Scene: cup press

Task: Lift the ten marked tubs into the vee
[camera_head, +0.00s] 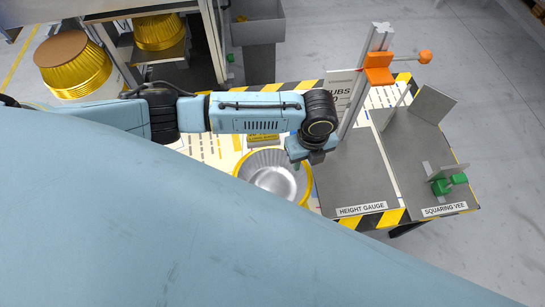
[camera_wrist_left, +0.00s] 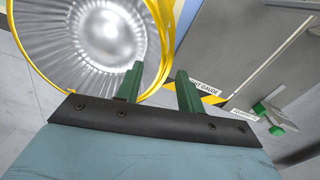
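An open tub (camera_head: 272,182), silvery inside with a gold rim, stands on the table in the middle of the head view; its fluted inside also fills the upper left of the left wrist view (camera_wrist_left: 85,45). My left gripper (camera_head: 306,157) is at the tub's right rim. In the wrist view its two green fingers (camera_wrist_left: 158,85) are apart, with the gold rim running between them; contact cannot be told. The squaring vee (camera_head: 425,140), grey plates with a green clamp, is at the right. My right gripper is not in view.
The height gauge (camera_head: 352,185), with an upright post and orange slider (camera_head: 379,68), stands between tub and vee. Gold tubs (camera_head: 78,72) stand at the back left, others (camera_head: 160,32) on a shelf. A grey bin (camera_head: 257,30) is behind. My blue body part covers the foreground.

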